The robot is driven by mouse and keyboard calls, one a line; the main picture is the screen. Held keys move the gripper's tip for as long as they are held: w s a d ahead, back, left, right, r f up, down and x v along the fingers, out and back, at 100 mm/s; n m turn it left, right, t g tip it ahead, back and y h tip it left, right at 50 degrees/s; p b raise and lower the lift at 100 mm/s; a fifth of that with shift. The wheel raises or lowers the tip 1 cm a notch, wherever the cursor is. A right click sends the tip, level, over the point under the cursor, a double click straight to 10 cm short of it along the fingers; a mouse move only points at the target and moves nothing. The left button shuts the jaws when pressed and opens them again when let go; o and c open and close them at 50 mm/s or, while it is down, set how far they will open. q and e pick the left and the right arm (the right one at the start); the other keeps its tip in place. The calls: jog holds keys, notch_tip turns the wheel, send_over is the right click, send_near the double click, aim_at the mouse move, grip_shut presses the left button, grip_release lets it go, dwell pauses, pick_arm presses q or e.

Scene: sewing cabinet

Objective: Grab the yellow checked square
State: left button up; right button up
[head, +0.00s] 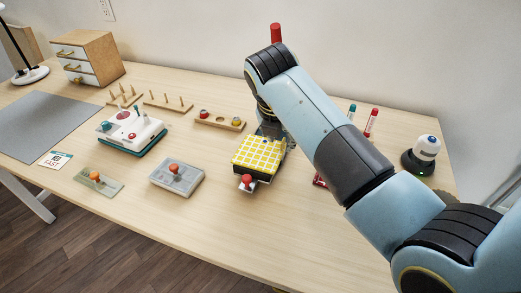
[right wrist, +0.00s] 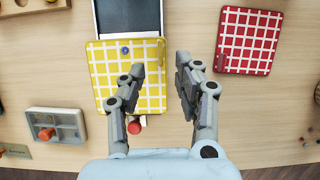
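The yellow checked square (head: 257,154) lies on a dark, box-like piece near the middle of the table. It also shows in the right wrist view (right wrist: 101,68), with a small blue dot near its upper edge. My right gripper (right wrist: 161,66) is open above the square's right part. Its left finger overlaps the square in the picture, and its right finger is over bare wood just past the right edge. Nothing is between the fingers except the square's edge below. In the head view my right arm partly hides the gripper. My left gripper is not in view.
A red checked square (right wrist: 248,41) lies right of the gripper. A red knob (head: 247,180) sticks out at the yellow square's front. A grey box with an orange knob (head: 175,171) and a white-teal machine (head: 130,133) stand left. The front table strip is clear.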

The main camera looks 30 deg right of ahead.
jog(key=x, duration=0.3)
jog(key=shift+d+r, duration=0.1)
grip_shut()
